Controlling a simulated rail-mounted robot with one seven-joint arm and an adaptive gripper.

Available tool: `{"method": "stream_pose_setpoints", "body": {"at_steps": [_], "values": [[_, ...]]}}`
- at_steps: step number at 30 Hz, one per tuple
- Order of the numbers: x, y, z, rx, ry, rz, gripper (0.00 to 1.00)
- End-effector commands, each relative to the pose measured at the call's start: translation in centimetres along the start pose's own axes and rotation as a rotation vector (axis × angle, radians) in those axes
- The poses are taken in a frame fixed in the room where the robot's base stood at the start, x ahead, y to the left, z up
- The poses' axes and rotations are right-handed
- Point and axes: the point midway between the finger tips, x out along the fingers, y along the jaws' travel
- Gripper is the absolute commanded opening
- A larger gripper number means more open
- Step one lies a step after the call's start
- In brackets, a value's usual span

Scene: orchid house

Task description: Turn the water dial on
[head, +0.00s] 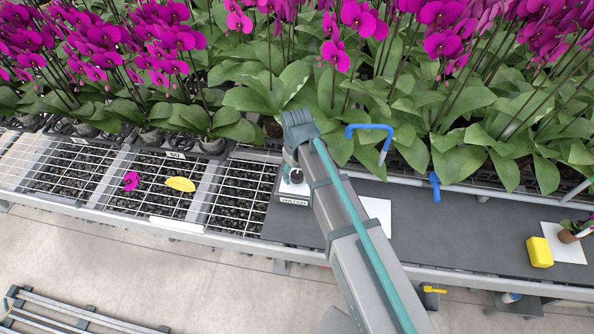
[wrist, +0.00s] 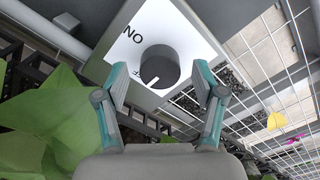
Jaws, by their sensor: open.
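The water dial (wrist: 160,66) is a dark round knob on a white plate (wrist: 185,35) with ON printed beside it. A letter of a second word shows near its lower left, mostly hidden. A light pointer line on the knob points towards that lower-left side, away from ON. My gripper (wrist: 164,88) is open, its teal-edged fingers on either side of the knob's near side; I cannot tell whether they touch it. In the head view the dial (head: 294,176) sits on a small labelled box at the bench, partly hidden by my arm.
Orchids with broad leaves (head: 270,90) crowd behind the bench. A blue pipe handle (head: 370,128) and a blue lever (head: 434,187) stand to the right. A yellow sponge (head: 539,252) lies on the dark bench top. A yellow leaf (head: 180,184) and a magenta flower (head: 131,181) lie on the mesh.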

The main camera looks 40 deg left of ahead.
Motion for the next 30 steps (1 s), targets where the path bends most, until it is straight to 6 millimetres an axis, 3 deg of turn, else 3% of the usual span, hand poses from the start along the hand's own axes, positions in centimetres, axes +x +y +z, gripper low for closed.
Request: {"method": "stream_pose_setpoints", "body": {"at_steps": [10,21,30], "values": [[0.27,0.0,0.0,0.0,0.0,0.0,0.68],[0.25,0.0,0.01,0.0,0.0,0.0,0.09],[0.27,0.0,0.01,0.036,0.0,0.0,0.09]]}}
